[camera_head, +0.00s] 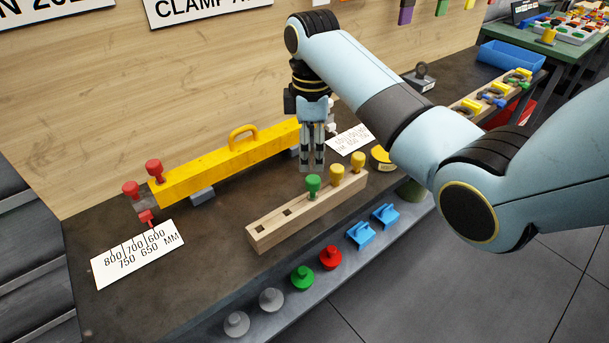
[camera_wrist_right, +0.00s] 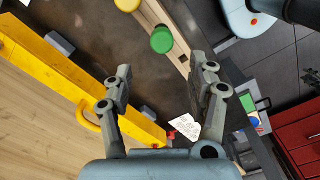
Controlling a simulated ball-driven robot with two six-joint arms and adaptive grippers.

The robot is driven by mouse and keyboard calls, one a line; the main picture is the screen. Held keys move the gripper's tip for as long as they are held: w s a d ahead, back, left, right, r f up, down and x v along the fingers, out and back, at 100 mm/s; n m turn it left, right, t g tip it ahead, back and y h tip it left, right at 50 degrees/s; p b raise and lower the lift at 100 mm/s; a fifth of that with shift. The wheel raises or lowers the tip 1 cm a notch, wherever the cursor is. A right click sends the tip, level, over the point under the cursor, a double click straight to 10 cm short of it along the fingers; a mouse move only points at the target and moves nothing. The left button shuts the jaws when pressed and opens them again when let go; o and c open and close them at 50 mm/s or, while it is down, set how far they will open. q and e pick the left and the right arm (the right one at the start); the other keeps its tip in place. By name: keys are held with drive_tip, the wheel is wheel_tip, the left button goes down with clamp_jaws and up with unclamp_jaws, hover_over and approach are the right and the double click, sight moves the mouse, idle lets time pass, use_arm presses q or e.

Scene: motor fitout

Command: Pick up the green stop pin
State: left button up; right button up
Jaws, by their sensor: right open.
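The green stop pin (camera_head: 313,186) stands upright in a wooden block (camera_head: 268,234) on the dark bench. Two yellow pins (camera_head: 337,174) stand in the same block to its right, and two square holes in the block are empty to its left. My right gripper (camera_head: 312,165) points down just behind and above the green pin in the head view. In the right wrist view the green pin (camera_wrist_right: 161,40) lies beyond the open, empty fingers (camera_wrist_right: 160,75), apart from them. My left gripper is not in view.
A yellow bar (camera_head: 220,163) with a handle lies behind the block. Red knobs and a white scale card (camera_head: 138,258) are at the left. Grey, green and red knobs and blue clips (camera_head: 361,234) sit on a lower front ledge. A blue bin (camera_head: 511,62) stands at the back right.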

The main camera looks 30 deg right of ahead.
sight(313, 178)
drive_tip(key=f, duration=0.4)
drive_tip(key=shift+s+f, duration=0.1)
drive_tip(key=shift+s, duration=0.1)
drive_tip(key=f, duration=0.5)
drive_tip(key=shift+s+d+f+p, duration=0.1)
drive_tip(key=shift+d+f+p, duration=0.15)
drive_tip(key=shift+f+p, duration=0.15)
drive_tip(key=shift+c, duration=0.3)
clamp_jaws()
